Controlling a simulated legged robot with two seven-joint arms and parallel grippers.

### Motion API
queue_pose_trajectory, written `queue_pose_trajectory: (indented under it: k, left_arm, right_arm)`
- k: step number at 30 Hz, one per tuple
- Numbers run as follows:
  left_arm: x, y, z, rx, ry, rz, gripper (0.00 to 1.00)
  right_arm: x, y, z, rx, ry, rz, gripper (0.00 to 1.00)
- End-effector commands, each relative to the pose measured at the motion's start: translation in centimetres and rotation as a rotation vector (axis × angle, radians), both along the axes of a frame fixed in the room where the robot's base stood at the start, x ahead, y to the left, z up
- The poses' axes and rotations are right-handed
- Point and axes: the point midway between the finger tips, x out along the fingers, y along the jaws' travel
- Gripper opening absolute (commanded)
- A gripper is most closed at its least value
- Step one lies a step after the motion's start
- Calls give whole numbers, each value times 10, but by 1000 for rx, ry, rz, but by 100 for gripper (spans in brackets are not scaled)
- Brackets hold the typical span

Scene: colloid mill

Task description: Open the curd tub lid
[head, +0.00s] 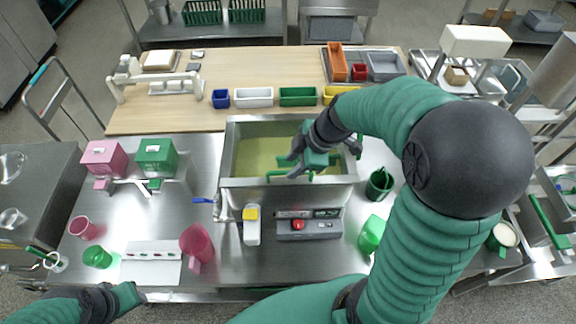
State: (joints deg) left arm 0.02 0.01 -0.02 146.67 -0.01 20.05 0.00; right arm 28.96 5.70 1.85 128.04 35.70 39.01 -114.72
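The curd tub (228,150) is a steel rectangular tub in the middle of the bench. A flat yellow-green surface (256,150) fills its opening; I cannot tell whether this is the lid or the curd. A green handle-like bar (275,177) shows near the tub's front edge, partly covered by my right gripper. My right gripper (300,168) is over the tub's right half, close to the bar. Its fingers are partly hidden, so its opening and any contact are unclear. My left gripper (138,296) is low at the left, by the bench's front edge, far from the tub.
A control panel (310,228) with a red button and a yellow-topped dispenser (252,226) stand before the tub. A pink jug (197,243), green cup (379,184) and green jug (371,235) flank them. Small coloured bins (254,97) line the wooden board (230,65) behind.

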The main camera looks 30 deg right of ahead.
Motion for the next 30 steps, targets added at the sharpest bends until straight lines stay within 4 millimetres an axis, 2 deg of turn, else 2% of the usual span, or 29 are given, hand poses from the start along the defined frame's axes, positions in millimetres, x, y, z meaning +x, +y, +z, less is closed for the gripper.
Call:
queue_pose_trajectory:
  k: [3, 6, 15, 23, 30]
  left_arm:
    - [0, 0, 3, 0, 0, -1, 36]
    - [0, 0, 4, 0, 0, -1, 36]
    - [0, 0, 4, 0, 0, -1, 36]
    - [0, 0, 4, 0, 0, 0, 36]
    - [0, 0, 4, 0, 0, -1, 36]
  right_arm:
    - [6, 5, -20, 2, 4, 0, 34]
    - [10, 9, -29, 0, 2, 1, 34]
    - [12, 12, -32, -5, 0, -1, 34]
    - [12, 10, -32, -2, 1, 0, 0]
    - [11, 9, -33, -2, 3, -1, 0]
